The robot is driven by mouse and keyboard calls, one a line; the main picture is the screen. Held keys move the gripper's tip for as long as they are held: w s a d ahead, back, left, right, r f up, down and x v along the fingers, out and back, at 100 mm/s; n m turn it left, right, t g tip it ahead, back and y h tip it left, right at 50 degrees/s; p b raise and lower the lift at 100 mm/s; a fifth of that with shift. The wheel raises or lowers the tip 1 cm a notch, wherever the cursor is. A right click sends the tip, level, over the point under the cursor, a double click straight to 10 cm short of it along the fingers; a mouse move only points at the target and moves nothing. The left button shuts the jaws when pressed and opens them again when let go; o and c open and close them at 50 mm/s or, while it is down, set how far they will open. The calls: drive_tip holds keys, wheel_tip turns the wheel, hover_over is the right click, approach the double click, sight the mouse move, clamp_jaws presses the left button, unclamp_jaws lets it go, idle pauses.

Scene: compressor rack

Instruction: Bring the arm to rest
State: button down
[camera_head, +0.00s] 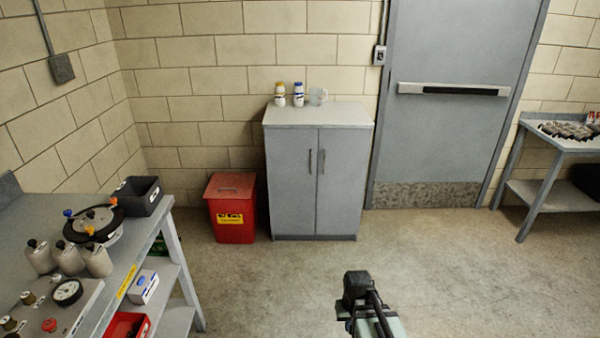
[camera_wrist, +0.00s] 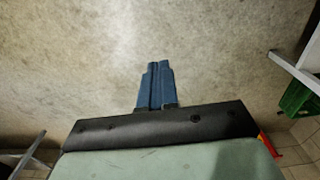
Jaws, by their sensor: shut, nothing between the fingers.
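My gripper (camera_wrist: 157,72) shows in the wrist view with its two blue fingers pressed together and nothing between them. It hangs over bare concrete floor, touching nothing that I can see. In the head view, part of my arm (camera_head: 366,305) shows at the bottom, right of centre. The fingers cannot be made out in that view.
A bench (camera_head: 150,237) with bottles, a gauge and a black bin (camera_head: 138,195) stands at the left. A red bin (camera_head: 231,207) and a grey cabinet (camera_head: 318,185) stand by the back wall. A door (camera_head: 455,110) and table (camera_head: 545,143) are at right. The middle floor is clear.

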drive_tip(key=s+f+g, duration=0.2)
drive_tip(key=s+f, duration=0.5)
drive_tip(key=s, duration=0.3)
drive_tip(key=s+d+f+g, duration=0.1)
drive_tip(key=s+f+g, duration=0.1)
drive_tip(key=s+f, duration=0.5)
drive_tip(key=s+f+g, duration=0.3)
drive_tip(key=s+f, duration=0.4)
drive_tip(key=s, duration=0.7)
drive_tip(key=shift+d, duration=0.4)
idle(0.3)
